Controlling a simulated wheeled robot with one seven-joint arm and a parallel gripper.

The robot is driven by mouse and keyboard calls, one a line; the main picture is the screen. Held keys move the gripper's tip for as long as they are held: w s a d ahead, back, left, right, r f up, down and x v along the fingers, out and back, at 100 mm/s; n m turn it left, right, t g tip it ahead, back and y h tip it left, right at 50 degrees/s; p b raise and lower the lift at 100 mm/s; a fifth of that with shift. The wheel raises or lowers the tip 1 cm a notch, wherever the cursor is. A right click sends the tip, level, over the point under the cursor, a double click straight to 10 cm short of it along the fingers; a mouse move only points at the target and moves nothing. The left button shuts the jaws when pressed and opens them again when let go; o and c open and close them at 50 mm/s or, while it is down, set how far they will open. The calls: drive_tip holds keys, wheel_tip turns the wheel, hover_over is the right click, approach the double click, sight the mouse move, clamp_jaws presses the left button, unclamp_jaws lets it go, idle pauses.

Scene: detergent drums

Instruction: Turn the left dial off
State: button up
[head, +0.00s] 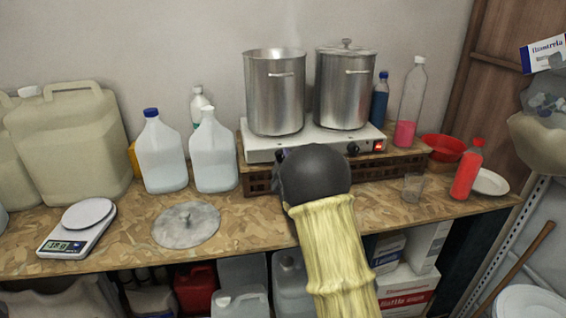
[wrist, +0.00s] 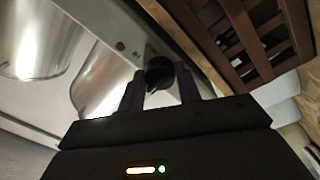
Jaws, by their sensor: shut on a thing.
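A white double hot plate (head: 265,147) stands on a slatted wooden crate, its control panel facing front. My gripper (wrist: 160,88) is at the left part of that panel. In the wrist view its two dark fingers are on either side of a round black dial (wrist: 158,72) and shut on it. In the head view my dark wrist hides this left dial. The right dial (head: 353,149) is black and in plain view, beside a lit red switch (head: 380,146). The dial's exact angle is too dark to read.
An open steaming pot (head: 275,95) and a lidded pot (head: 345,90) stand on the plate. Clear jugs (head: 161,155) are on the left, with a pot lid (head: 186,225) and scale (head: 78,228) in front. A glass (head: 413,187) and red bottle (head: 467,172) are right.

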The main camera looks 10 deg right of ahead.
drive_tip(key=o, duration=1)
drive_tip(key=shift+c, duration=0.2)
drive_tip(key=shift+p, duration=0.3)
